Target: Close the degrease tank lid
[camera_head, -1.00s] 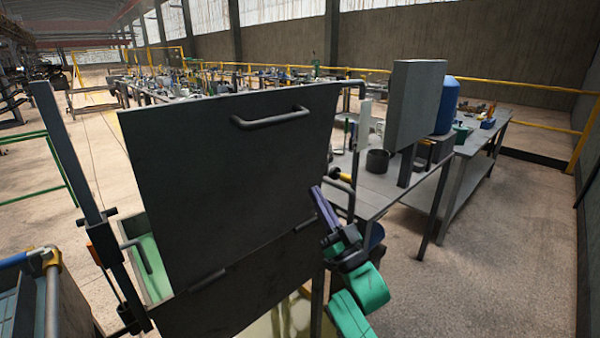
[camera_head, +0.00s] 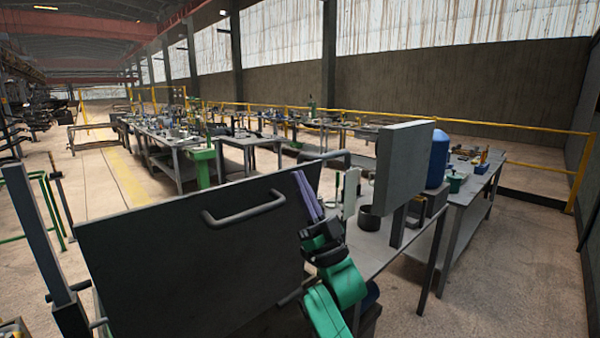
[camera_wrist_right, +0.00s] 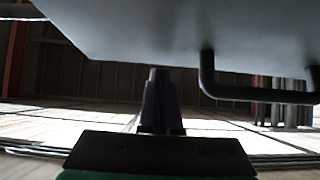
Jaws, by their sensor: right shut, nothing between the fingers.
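The degrease tank lid (camera_head: 180,250) is a dark flat panel standing raised at the lower left of the head view. A bar handle (camera_head: 246,213) sits near its top edge. In the wrist view the lid (camera_wrist_right: 150,30) fills the top as a pale grey surface, with its handle (camera_wrist_right: 262,95) at the right. My right gripper (camera_head: 306,190) is shut and empty at the lid's upper right edge; contact cannot be told. Its fingers (camera_wrist_right: 158,100) point at the lid in the wrist view. The tank below is mostly hidden. My left gripper is out of view.
A grey upright box panel (camera_head: 402,170) stands on the workbench (camera_head: 385,235) to the right, with a dark pot (camera_head: 369,218) and a blue drum (camera_head: 437,160) nearby. A dark post (camera_head: 38,240) rises left of the lid. Open floor lies at the far right.

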